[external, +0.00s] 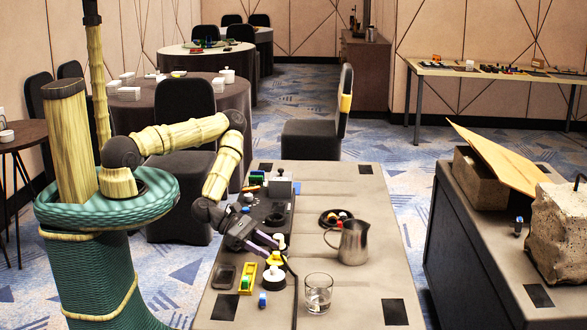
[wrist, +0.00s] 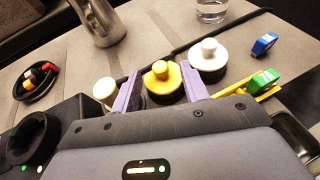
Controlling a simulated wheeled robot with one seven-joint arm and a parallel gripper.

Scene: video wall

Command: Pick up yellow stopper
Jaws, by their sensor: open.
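The yellow stopper (wrist: 160,75) has a round knob on a wider disc with a dark base. In the wrist view it stands upright between the two purple fingers of my gripper (wrist: 161,71). The fingers are open, one on each side; I cannot tell whether either touches it. In the external view my gripper (external: 272,247) reaches down over the stopper row, and the yellow stopper (external: 275,259) shows between two white ones, partly covered by the fingers.
White stoppers stand on both sides, one right (wrist: 208,57) and one left (wrist: 105,91). A yellow tray (external: 246,283) with a green piece and a blue piece (wrist: 264,43) are close by. A metal jug (external: 353,243), a glass (external: 318,294) and a dark dish (wrist: 36,90) stand beyond.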

